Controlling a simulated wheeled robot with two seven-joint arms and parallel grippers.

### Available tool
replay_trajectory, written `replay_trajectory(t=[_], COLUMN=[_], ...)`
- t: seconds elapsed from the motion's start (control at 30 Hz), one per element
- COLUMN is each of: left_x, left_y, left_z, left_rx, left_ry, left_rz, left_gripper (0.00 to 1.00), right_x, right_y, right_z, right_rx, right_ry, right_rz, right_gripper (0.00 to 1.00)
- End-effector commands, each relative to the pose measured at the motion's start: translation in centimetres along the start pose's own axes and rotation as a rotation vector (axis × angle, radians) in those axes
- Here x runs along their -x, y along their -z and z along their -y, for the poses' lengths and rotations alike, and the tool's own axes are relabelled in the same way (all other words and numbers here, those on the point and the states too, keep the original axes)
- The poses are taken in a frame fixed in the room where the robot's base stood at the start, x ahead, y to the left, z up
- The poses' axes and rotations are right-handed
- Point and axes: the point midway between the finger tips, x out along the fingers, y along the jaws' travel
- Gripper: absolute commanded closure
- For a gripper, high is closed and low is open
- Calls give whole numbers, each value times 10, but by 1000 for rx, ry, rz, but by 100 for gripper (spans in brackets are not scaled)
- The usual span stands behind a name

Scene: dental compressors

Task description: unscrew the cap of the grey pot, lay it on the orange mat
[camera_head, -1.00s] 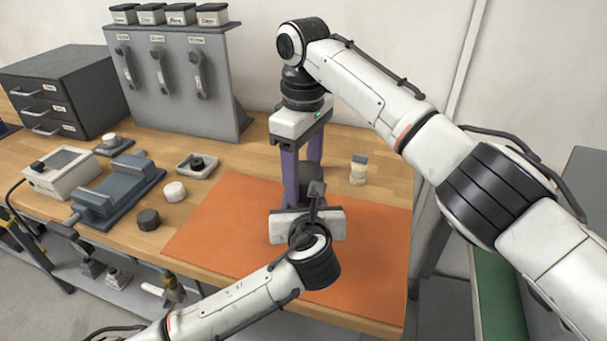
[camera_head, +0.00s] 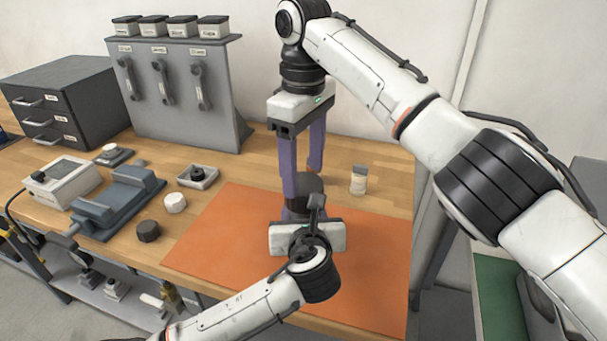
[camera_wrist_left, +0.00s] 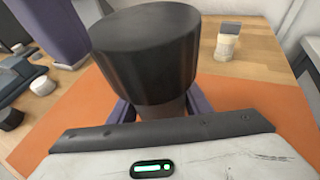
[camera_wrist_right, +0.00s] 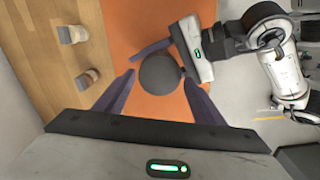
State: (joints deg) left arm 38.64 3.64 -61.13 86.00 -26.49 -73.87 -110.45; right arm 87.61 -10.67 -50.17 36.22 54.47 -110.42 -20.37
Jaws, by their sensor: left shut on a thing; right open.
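The pot with its wide dark cap (camera_head: 309,184) stands upright over the orange mat (camera_head: 220,238). In the left wrist view the cap (camera_wrist_left: 148,55) sits on top of a narrower grey-brown pot body (camera_wrist_left: 173,110), which the purple fingers flank. My left gripper (camera_head: 303,212) is shut on the pot body. My right gripper (camera_head: 302,178) points down from above, open, its purple fingers around the cap's place. In the right wrist view the round cap top (camera_wrist_right: 160,75) lies between the spread fingers, with gaps visible. Whether the cap is loose cannot be seen.
A small beige jar (camera_head: 359,180) stands behind the mat to the right. A black knob (camera_head: 148,231), a white knob (camera_head: 175,203), a small tray (camera_head: 198,177) and a blue-grey vise-like fixture (camera_head: 118,203) are left of the mat. The mat's left part is bare.

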Motion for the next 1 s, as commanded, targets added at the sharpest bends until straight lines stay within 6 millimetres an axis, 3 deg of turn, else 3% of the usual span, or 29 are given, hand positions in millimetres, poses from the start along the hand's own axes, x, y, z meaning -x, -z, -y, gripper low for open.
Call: replay_trajectory(t=[0.17, 0.7, 1.0], left_x=[0, 0, 0], left_y=[1, 1, 1], left_z=[0, 0, 0], left_rx=[-2, -2, -1], left_ry=[-1, -1, -1], left_rz=[-2, -2, -2], left_gripper=[100, 100, 100], right_x=[3, 26, 34], right_y=[0, 1, 0], right_z=[0, 1, 0], right_rx=[-141, -1284, -1695], right_ry=[-4, -5, -1], right_rz=[1, 0, -2], right_gripper=[37, 37, 37])
